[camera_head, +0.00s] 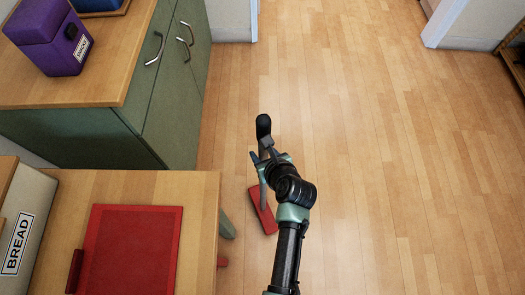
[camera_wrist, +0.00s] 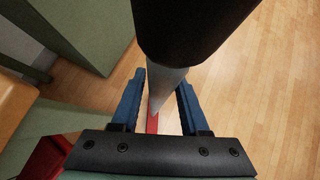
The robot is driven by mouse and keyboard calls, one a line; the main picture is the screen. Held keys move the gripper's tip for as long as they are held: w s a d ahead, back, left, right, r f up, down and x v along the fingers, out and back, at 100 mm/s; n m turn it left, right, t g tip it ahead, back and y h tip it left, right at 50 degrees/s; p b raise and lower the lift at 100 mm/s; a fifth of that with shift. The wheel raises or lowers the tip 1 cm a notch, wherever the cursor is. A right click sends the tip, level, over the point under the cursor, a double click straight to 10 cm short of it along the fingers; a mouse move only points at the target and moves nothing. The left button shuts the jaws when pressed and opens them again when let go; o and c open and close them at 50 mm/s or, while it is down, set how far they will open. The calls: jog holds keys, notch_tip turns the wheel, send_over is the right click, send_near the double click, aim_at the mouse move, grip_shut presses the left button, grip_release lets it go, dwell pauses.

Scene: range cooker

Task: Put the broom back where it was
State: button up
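The broom stands roughly upright beside the table, with its black handle end (camera_head: 263,126) above my gripper. Its red head (camera_head: 263,210) is low, at or near the floor; I cannot tell if it touches. My gripper (camera_head: 266,156) is shut on the broom's shaft just below the black handle. In the wrist view, the black handle (camera_wrist: 195,25) fills the top middle. The grey shaft (camera_wrist: 163,85) runs down between the two blue fingers of my gripper (camera_wrist: 158,88). A bit of red head (camera_wrist: 153,122) shows far below.
A wooden table (camera_head: 200,215) with a red board (camera_head: 130,250) and a bread box (camera_head: 22,235) is at the left. A green cabinet (camera_head: 178,95) with a purple box (camera_head: 55,40) stands behind it. Floor (camera_head: 370,160) to the right is clear. A white wall edge (camera_head: 450,20) is at upper right.

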jog(key=shift+o, duration=1)
jog(key=shift+r, duration=0.2)
jog(key=p+v, duration=0.3)
jog(key=v, duration=0.9)
jog(key=shift+d+f, duration=0.1)
